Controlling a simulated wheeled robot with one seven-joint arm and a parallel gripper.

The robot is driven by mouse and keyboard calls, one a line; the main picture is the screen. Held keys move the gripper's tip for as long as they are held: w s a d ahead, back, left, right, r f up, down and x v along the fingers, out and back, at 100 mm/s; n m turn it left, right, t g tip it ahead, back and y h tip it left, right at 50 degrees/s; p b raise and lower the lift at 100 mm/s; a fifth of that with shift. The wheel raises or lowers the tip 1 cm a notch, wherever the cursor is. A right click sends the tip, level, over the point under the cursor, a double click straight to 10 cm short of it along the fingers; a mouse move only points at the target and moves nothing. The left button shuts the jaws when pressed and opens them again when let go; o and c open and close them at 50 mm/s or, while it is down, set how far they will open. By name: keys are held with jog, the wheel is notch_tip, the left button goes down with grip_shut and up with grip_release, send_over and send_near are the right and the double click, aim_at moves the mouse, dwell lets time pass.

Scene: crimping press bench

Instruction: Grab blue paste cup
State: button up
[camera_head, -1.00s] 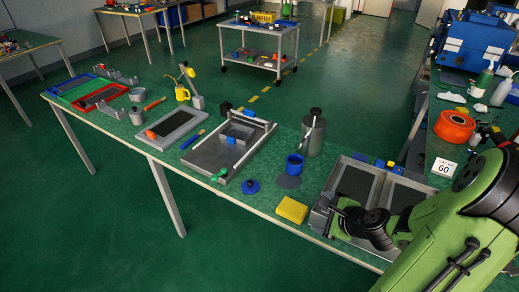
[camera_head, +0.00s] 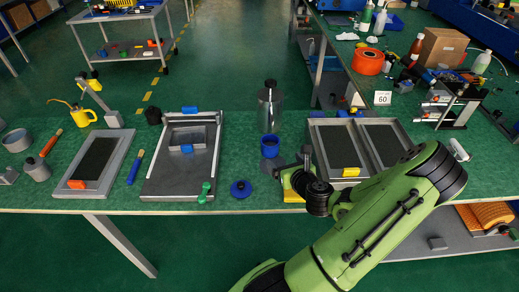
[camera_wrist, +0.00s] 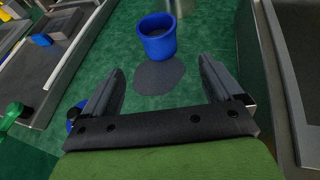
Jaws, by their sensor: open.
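The blue paste cup (camera_head: 269,146) stands upright on the green bench top, in front of a grey metal canister. In the wrist view the cup (camera_wrist: 157,37) is at the top centre, open end up, with a dark round patch (camera_wrist: 159,77) on the bench on its near side. My gripper (camera_wrist: 160,85) is open and empty, its two fingers apart and pointing toward the cup. The cup lies beyond the fingertips, not between them. In the head view my gripper (camera_head: 290,168) is just right of and nearer than the cup.
The grey canister (camera_head: 270,106) stands behind the cup. A blue lid with a knob (camera_head: 241,189) lies to the front left. A framed plate (camera_head: 181,170) is at left, and a metal twin tray (camera_head: 313,130) is close at right. A yellow sponge (camera_head: 293,194) is partly hidden under my gripper.

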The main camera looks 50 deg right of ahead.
aim_at(267, 143)
jog(key=b+x, duration=0.2)
jog(key=x, duration=1.3)
jog(key=shift+w+a+b, duration=0.15)
jog(key=shift+w+b, duration=0.05)
jog(key=shift+b, duration=0.15)
jog(key=shift+r, duration=0.15)
jog(key=c, duration=1.1)
